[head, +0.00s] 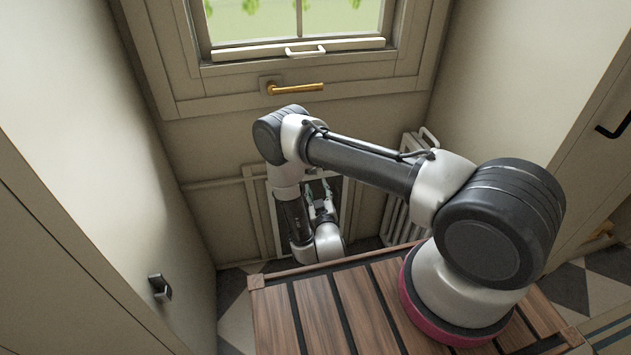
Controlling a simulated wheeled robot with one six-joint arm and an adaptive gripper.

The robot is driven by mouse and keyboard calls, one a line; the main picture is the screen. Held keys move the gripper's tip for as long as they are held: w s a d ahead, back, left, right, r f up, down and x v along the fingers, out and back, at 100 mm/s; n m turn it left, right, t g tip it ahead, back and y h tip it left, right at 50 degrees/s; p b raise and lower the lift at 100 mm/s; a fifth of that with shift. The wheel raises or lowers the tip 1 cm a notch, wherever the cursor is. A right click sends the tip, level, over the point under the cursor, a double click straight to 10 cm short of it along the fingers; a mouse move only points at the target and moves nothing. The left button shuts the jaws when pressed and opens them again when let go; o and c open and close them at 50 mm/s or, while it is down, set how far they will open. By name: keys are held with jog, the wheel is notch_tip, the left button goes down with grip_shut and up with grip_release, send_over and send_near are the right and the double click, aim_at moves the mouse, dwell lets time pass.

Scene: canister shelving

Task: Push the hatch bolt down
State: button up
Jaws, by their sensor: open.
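What looks like the hatch (337,185) is a dark panel in a pale frame, low on the far wall under the window. My arm and gripper cover much of it. My gripper (318,189) is in front of this panel, with its fingers apart and nothing visible between them. I cannot make out the hatch bolt; it is hidden or too small to tell. I cannot tell whether the fingers touch the panel.
A brass lever handle (297,88) is on the wall below the window (292,20). A white radiator (398,213) stands right of the hatch. A dark handle (160,288) sticks out at left. A black handle (612,126) is at far right. Side walls leave a narrow space.

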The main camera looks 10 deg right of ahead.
jog(key=shift+s+a, duration=0.1)
jog(key=shift+s, duration=1.5)
